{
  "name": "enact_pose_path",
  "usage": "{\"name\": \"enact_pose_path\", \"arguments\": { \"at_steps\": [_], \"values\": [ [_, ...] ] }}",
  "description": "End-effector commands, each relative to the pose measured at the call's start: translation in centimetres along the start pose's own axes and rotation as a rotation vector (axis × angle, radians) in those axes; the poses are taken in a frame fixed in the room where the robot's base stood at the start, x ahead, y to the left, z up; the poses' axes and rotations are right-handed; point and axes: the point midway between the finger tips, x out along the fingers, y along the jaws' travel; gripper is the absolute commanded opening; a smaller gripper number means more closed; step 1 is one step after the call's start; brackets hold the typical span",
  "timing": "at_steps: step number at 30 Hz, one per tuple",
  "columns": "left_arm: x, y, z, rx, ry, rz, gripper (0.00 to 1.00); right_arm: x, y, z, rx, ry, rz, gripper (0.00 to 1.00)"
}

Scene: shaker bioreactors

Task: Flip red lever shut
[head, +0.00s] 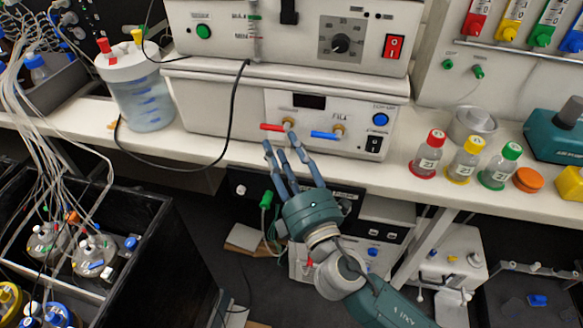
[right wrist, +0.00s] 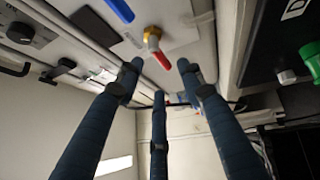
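The red lever (head: 271,127) sits on a brass valve on the front panel of the lower white unit (head: 215,110). In the head view it lies nearly level, pointing left from its valve. A blue lever (head: 325,135) on a similar brass fitting is to its right. My right gripper (head: 279,143) reaches up from below, with its fingertips just below and in front of the red lever. In the right wrist view the red lever (right wrist: 161,60) shows between and beyond the spread fingers, with nothing held. Contact cannot be told. My left gripper is not in view.
A black cable (head: 236,110) hangs in front of the unit, left of the levers. A lidded vessel (head: 145,105) stands left on the shelf. Red, yellow and green capped bottles (head: 428,155) stand right. A black box (head: 135,255) with tubing is at lower left.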

Motion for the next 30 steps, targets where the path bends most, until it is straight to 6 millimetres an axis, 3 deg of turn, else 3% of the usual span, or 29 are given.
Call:
{"name": "enact_pose_path", "arguments": {
  "at_steps": [3,10,30],
  "values": [
    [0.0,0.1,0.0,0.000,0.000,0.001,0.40,-2.6,-0.2,0.0,0.001,0.000,-0.005,0.38],
    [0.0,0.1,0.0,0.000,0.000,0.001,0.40,-5.5,-0.1,0.0,0.002,0.000,-0.002,0.38],
    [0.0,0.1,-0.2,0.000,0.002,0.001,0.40,-5.9,0.0,0.0,0.000,0.000,-0.001,0.38]
  ]
}}
